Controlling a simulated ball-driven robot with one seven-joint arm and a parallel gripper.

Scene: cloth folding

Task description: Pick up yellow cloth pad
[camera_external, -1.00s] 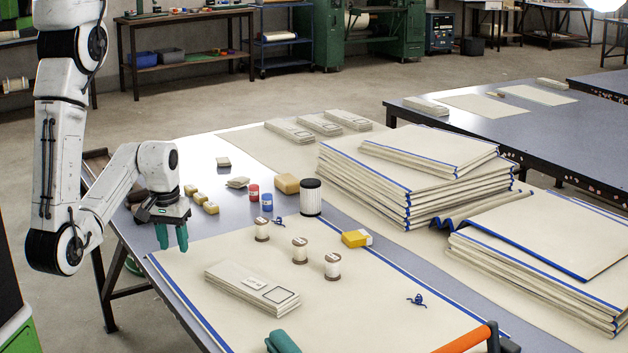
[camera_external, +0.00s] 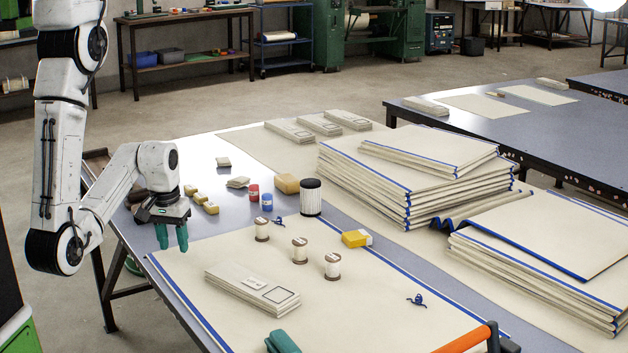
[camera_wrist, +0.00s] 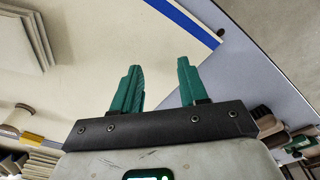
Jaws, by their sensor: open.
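A yellow block-like pad (camera_external: 355,239) with a pale end lies on the cream cloth, right of the thread spools. Something yellow (camera_wrist: 33,137) also shows at the left edge of the wrist view. A larger tan-yellow block (camera_external: 286,183) lies farther back. I cannot tell which is the cloth pad. My gripper (camera_external: 172,238) hangs above the cream cloth's left corner, fingers down, open and empty. Its two green fingers (camera_wrist: 159,80) stand apart in the wrist view, with nothing between them.
The cream cloth (camera_external: 200,282) with blue edges covers the near table and bears a folded stack (camera_external: 252,288) and three spools (camera_external: 300,251). Tall folded stacks (camera_external: 405,180) fill the right side. An orange bar crosses the front.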

